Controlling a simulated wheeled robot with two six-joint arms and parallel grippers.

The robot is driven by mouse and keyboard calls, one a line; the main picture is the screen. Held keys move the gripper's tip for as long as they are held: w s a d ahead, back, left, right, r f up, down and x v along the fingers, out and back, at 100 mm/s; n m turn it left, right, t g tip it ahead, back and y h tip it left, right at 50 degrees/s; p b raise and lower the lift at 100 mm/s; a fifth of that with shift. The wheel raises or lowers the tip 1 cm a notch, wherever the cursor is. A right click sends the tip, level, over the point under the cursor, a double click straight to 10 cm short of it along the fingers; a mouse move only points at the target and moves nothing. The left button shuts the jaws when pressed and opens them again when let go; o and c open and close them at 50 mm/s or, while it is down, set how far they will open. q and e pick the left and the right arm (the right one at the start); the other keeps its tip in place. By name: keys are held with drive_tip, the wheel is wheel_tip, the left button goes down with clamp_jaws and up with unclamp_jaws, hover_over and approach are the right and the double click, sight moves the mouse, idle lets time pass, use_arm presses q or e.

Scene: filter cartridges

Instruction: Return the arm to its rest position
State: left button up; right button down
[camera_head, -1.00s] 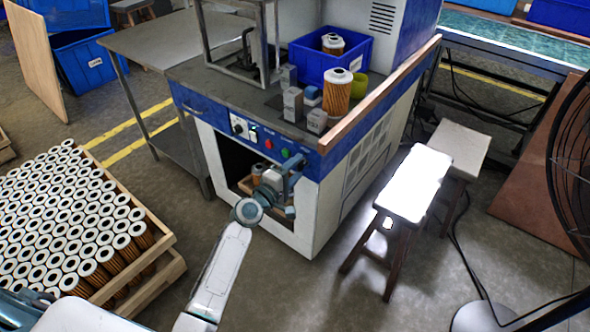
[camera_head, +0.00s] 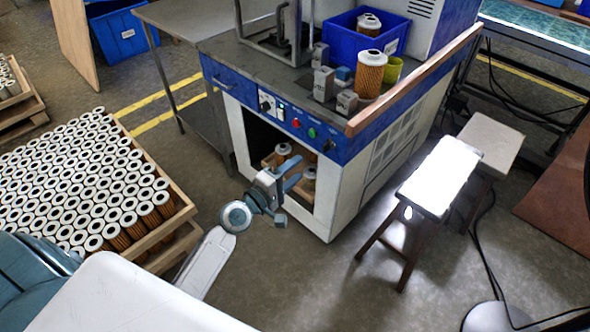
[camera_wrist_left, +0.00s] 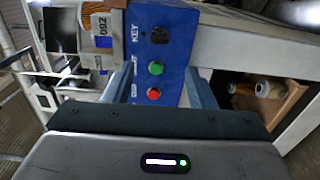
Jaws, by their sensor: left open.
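My left arm comes in from the lower left of the head view. Its left gripper (camera_head: 290,192) is in front of the machine's lower opening, with nothing seen in it. In the left wrist view the two fingers of the left gripper (camera_wrist_left: 163,88) stand apart, with the blue control panel (camera_wrist_left: 163,50) and its green and red buttons behind the gap. My right gripper is not in view.
The white and blue machine (camera_head: 338,200) has filter cartridges (camera_head: 283,151) inside its opening. A blue bin (camera_head: 340,40) and a cartridge (camera_head: 370,74) stand on top. A wooden crate (camera_head: 185,212) of cartridges is at left, stools (camera_head: 432,180) at right. Floor between is clear.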

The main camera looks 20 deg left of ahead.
use_arm(q)
drive_tip(key=shift+f, duration=0.1)
